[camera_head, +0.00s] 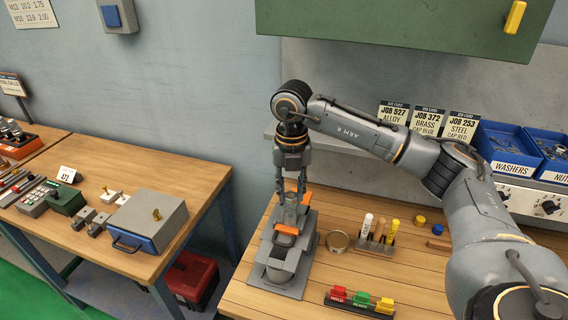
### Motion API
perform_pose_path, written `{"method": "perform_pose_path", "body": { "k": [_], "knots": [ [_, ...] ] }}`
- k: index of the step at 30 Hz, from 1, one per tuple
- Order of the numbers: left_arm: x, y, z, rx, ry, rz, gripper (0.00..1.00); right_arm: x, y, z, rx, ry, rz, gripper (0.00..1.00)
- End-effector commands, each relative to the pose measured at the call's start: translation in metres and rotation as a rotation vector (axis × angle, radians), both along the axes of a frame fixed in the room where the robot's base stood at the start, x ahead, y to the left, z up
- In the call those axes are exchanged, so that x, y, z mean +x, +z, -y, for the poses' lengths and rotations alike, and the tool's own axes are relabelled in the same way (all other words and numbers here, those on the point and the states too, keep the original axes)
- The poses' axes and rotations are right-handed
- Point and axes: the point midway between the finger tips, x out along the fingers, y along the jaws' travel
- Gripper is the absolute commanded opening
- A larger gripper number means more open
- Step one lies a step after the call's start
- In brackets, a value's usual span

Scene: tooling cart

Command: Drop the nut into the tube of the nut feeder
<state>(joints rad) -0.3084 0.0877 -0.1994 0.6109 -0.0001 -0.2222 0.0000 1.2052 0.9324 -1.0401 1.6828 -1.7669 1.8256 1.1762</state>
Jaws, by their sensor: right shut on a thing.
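The nut feeder (296,269) is a grey stepped device with orange parts, standing on the wooden bench below my right arm. My right gripper (291,191) points straight down at the feeder's upper end, close to a short greenish-grey upright part that looks like its tube (290,213). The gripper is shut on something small. The nut is too small and too hidden by the fingers to make out. I cannot tell whether the fingers touch the tube. My left gripper is out of view.
Right of the feeder are a round tin (338,242), a marker holder (376,248) and a rack of coloured blocks (359,303). Blue bins of washers (509,169) and nuts (560,177) stand at the back right. A second bench (185,165) is at left, across a gap.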

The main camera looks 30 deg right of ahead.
Motion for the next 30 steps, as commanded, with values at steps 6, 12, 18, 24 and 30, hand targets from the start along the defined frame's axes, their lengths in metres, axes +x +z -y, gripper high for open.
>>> {"method": "perform_pose_path", "body": {
  "k": [6,12,18,24,30],
  "knots": [
    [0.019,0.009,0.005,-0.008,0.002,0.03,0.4,0.009,0.013,0.013,0.004,-0.311,0.006,0.0],
    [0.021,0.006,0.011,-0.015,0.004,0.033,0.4,0.01,0.009,0.015,0.006,-0.362,0.005,0.0],
    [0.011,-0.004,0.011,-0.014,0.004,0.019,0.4,0.009,-0.005,0.015,0.005,-0.359,0.004,0.0],
    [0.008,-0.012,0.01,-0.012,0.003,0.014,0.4,0.01,-0.017,0.014,0.006,-0.357,0.005,0.0],
    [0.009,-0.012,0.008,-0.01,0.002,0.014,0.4,0.01,-0.019,0.014,0.006,-0.357,0.005,0.0]
  ]
}}
